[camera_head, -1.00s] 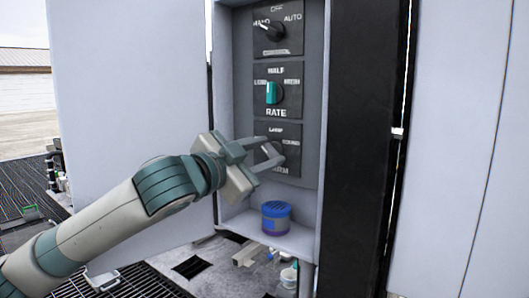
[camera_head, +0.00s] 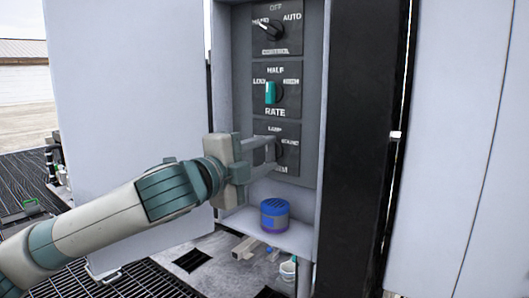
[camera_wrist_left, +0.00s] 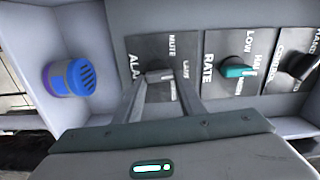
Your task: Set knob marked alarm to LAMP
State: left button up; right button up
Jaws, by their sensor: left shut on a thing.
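The alarm plate (camera_head: 265,128) is the lowest of three dark plates in the cabinet, with LAMP at its top and SOUND at its right. In the left wrist view the alarm plate (camera_wrist_left: 147,48) shows ALARM, MUTE and LAMP. My left gripper (camera_head: 277,150) is shut on the grey alarm knob (camera_wrist_left: 158,74), with one finger on each side of it. The fingers hide much of the knob, so I cannot tell its exact pointing. My right gripper is not in view.
Above are the teal rate knob (camera_head: 270,92), pointing up at HALF, and the black control knob (camera_head: 270,29), turned toward HAND. A blue round can (camera_head: 275,214) stands on the cabinet ledge below. A big open door panel (camera_head: 125,100) is at the left.

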pick_arm(q)
jog(key=shift+f+m, duration=0.1)
jog(key=shift+m, duration=0.3)
jog(key=o, duration=1)
jog(key=shift+o, duration=0.2)
jog(key=shift+s, duration=0.1)
